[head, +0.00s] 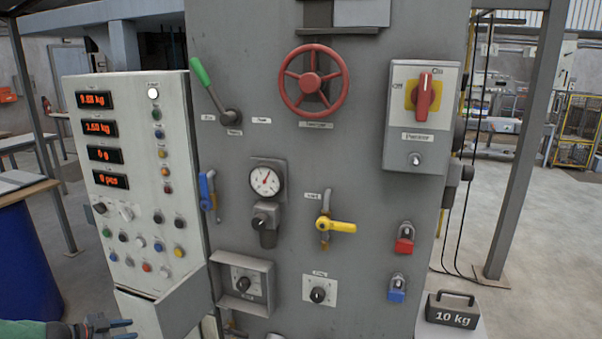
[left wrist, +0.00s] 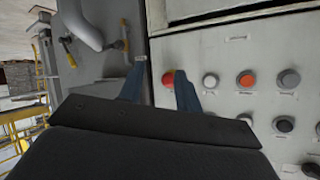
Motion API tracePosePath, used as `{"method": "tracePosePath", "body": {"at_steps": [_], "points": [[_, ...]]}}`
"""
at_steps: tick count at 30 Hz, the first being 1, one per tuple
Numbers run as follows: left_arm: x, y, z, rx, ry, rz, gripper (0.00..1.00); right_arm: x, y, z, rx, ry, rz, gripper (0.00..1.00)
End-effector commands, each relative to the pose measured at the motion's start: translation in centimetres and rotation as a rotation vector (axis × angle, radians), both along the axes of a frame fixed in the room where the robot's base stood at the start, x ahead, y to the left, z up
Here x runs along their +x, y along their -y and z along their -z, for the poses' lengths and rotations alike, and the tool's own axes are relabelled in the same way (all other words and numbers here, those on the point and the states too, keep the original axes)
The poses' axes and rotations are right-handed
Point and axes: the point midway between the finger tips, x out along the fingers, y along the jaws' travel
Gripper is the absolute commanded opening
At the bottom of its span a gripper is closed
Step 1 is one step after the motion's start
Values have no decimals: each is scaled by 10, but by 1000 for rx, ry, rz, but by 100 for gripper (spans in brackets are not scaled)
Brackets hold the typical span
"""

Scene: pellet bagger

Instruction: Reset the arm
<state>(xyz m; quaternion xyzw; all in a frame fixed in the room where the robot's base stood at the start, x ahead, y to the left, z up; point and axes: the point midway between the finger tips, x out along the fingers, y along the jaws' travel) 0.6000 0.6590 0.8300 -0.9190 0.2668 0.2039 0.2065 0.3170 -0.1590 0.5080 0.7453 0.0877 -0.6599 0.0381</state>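My left gripper (head: 126,329) is at the bottom left edge of the head view, in front of the lower part of the white control panel (head: 133,190). In the left wrist view my left gripper (left wrist: 160,75) has its two blue-grey fingers apart, with nothing held between them. A red button (left wrist: 168,78) on the panel shows beyond the fingertips, partly covered by the right finger. I cannot tell whether the fingers touch the panel. My right gripper is in neither view.
The grey machine front carries a red handwheel (head: 314,80), a green-handled lever (head: 205,78), a yellow valve handle (head: 337,227) and a red rotary switch (head: 424,92). A 10 kg weight (head: 453,312) stands at lower right. A blue drum (head: 22,260) is at left.

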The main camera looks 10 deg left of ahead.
Motion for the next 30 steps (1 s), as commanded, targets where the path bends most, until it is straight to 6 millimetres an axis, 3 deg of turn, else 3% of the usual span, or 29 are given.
{"method": "tracePosePath", "body": {"at_steps": [8,15,22,30], "points": [[-27,-37,56,402,-196,-63,34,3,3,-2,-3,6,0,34],[-80,-51,117,658,-366,-156,34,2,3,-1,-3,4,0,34],[-135,-36,169,783,-504,-242,34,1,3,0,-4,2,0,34],[-190,7,218,825,-635,-326,34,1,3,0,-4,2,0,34]]}}
